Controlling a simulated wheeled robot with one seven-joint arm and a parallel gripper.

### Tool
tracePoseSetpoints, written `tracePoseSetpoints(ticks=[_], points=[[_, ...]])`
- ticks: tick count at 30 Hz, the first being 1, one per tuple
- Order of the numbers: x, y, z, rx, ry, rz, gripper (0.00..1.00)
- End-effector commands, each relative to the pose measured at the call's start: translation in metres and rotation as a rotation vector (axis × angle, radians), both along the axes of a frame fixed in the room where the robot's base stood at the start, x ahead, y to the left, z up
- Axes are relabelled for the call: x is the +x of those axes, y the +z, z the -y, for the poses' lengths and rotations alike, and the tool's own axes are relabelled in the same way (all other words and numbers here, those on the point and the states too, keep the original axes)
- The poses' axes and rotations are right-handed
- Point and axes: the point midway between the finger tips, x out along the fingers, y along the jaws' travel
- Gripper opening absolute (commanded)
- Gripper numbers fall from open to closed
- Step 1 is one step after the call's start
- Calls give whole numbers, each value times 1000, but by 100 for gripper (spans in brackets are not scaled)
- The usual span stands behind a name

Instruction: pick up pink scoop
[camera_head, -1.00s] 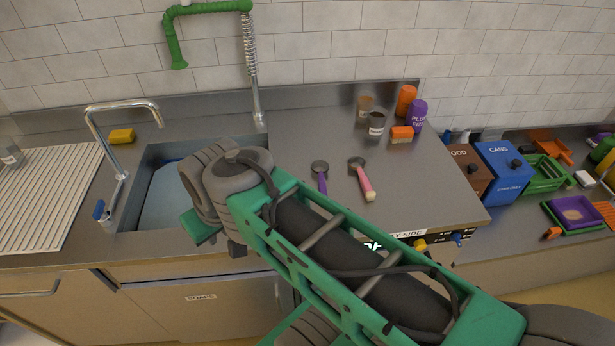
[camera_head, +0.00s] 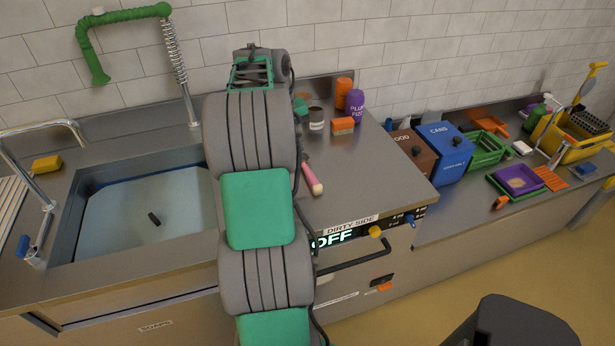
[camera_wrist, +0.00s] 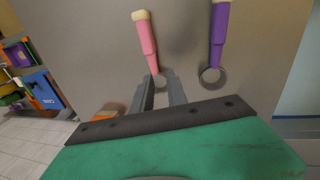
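The pink scoop (camera_head: 312,179) lies on the steel counter to the right of my arm, its cream-tipped handle toward the front edge; its head end is hidden in the head view. In the wrist view the pink scoop (camera_wrist: 147,38) points its round metal head toward my gripper (camera_wrist: 160,76). The two grey fingers are apart, with the scoop's head showing at the gap between their tips; I cannot tell whether they touch it. A purple scoop (camera_wrist: 219,32) lies beside it on the right in the wrist view. My arm hides it in the head view.
The sink (camera_head: 150,220) is left of my arm. Behind the scoop stand a dark cup (camera_head: 316,118), an orange-and-white block (camera_head: 343,126), a purple bottle (camera_head: 355,102) and an orange bottle (camera_head: 343,90). Brown and blue bins (camera_head: 440,152) stand to the right.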

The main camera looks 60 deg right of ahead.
Motion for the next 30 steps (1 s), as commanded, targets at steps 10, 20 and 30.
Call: tracePoseSetpoints(ticks=[10,20,30], points=[[-19,-45,19,11,-25,-11,19],[-23,-84,25,9,-25,-7,19],[-23,-84,24,9,-24,-8,1]])
